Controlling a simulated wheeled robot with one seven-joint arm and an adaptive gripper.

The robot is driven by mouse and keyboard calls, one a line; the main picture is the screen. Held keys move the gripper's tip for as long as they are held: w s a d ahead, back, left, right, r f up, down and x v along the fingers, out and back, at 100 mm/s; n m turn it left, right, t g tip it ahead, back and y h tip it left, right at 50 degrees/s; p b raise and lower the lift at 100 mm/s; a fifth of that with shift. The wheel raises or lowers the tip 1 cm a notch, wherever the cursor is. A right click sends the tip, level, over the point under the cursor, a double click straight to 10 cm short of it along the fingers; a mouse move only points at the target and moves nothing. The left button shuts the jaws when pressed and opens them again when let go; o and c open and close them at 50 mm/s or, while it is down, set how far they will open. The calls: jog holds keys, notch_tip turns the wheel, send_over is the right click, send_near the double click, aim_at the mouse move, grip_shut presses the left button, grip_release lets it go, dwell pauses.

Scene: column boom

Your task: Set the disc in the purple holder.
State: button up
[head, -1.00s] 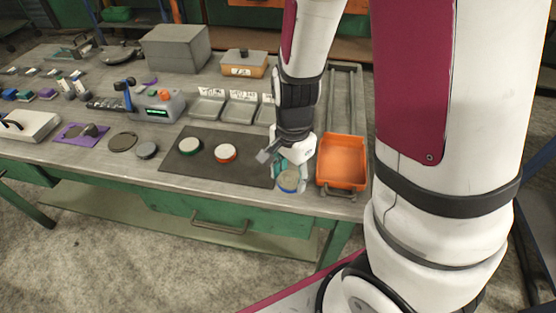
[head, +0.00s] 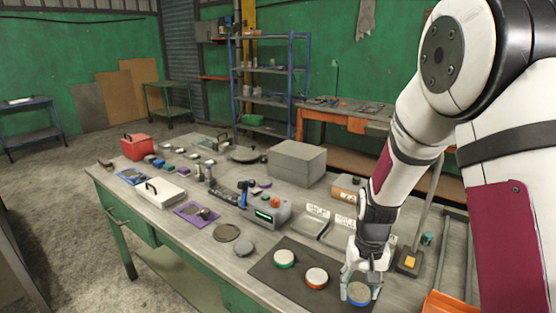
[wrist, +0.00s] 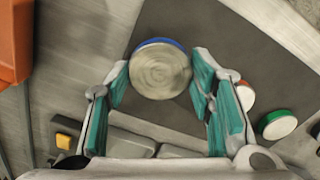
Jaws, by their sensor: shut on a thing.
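My gripper (head: 360,287) is shut on a blue-rimmed disc (head: 359,293) with a pale top, near the right end of the dark mat. In the wrist view the disc (wrist: 158,72) sits between the teal finger pads, its top blurred. I cannot tell how high it is above the bench. The purple holder (head: 183,210) lies flat on the bench, well to the left of my gripper, with a dark grey piece on it.
A green-rimmed disc (head: 284,258) and a red-rimmed disc (head: 317,278) lie on the dark mat (head: 268,272). A grey puck (head: 244,249), a dark round plate (head: 227,232) and a grey device (head: 267,215) stand towards the holder. An orange tray (head: 447,303) is at right.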

jog(key=shift+w+a+f+n, duration=0.1)
jog(key=shift+w+a+n, duration=0.05)
jog(key=shift+w+n, duration=0.4)
jog(key=shift+w+a+f+n, duration=0.1)
jog(key=shift+w+n, duration=0.35)
jog(key=shift+w, duration=0.05)
jog(key=s+a+r+n+p, duration=0.1)
jog(key=s+n, duration=0.1)
jog(key=s, duration=0.6)
jog(key=s+a+r+n, duration=0.1)
jog(key=s+a+n, duration=0.1)
jog(key=s, duration=0.7)
send_over(340, 302)
jog(key=shift+f+b, duration=0.35)
jog(key=shift+f, duration=0.25)
jog(key=shift+d+f, duration=0.1)
jog(key=shift+f, duration=1.6)
jog(key=shift+f, duration=0.15)
jog(key=o, duration=1.5)
